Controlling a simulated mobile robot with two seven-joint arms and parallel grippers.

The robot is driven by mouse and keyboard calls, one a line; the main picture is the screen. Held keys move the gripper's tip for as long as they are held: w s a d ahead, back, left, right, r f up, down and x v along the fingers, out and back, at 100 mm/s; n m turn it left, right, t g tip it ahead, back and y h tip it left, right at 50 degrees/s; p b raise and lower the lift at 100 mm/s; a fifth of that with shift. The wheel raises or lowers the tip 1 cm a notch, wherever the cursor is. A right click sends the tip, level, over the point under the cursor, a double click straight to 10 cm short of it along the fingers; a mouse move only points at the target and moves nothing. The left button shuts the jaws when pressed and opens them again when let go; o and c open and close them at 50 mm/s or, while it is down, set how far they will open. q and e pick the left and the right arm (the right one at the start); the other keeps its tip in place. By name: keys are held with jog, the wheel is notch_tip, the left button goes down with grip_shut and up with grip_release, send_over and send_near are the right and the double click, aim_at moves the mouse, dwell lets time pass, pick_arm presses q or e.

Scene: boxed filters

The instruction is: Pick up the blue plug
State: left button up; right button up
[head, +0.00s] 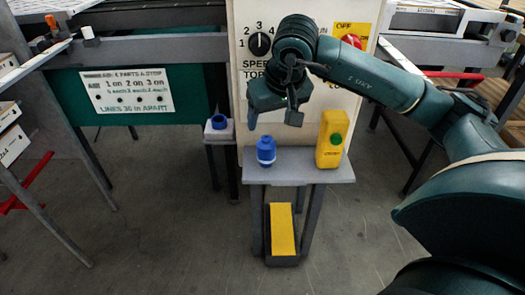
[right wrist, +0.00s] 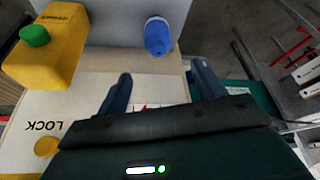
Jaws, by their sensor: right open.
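The blue plug (head: 266,151) stands upright on the left part of a small grey shelf (head: 300,172) in front of the panel. It also shows in the right wrist view (right wrist: 158,36), ahead of the fingers and nearer the right one. My right gripper (head: 274,112) is open and empty, above the plug and apart from it. Its two fingers show in the right wrist view (right wrist: 162,88), with nothing between them. My left gripper is not in view.
A yellow box with a green button (head: 331,138) stands right of the plug on the shelf. Another blue piece (head: 218,122) sits on a small stand to the left. A white panel with a dial (head: 259,44) rises behind. A yellow pedal (head: 282,229) is below.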

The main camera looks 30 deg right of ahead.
aim_at(267, 139)
jog(key=x, duration=0.5)
jog(key=shift+f+b, duration=0.35)
jog(key=shift+f, duration=0.1)
jog(key=b+x, duration=0.1)
jog(key=x, duration=0.4)
jog(key=shift+s, duration=0.2)
jog(key=shift+f, duration=0.2)
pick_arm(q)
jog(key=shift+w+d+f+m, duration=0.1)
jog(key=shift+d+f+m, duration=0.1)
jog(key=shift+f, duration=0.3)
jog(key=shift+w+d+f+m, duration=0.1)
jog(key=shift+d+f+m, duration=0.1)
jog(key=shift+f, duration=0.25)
pick_arm(e)
jog(key=shift+r, duration=0.1)
jog(key=c, duration=1.1)
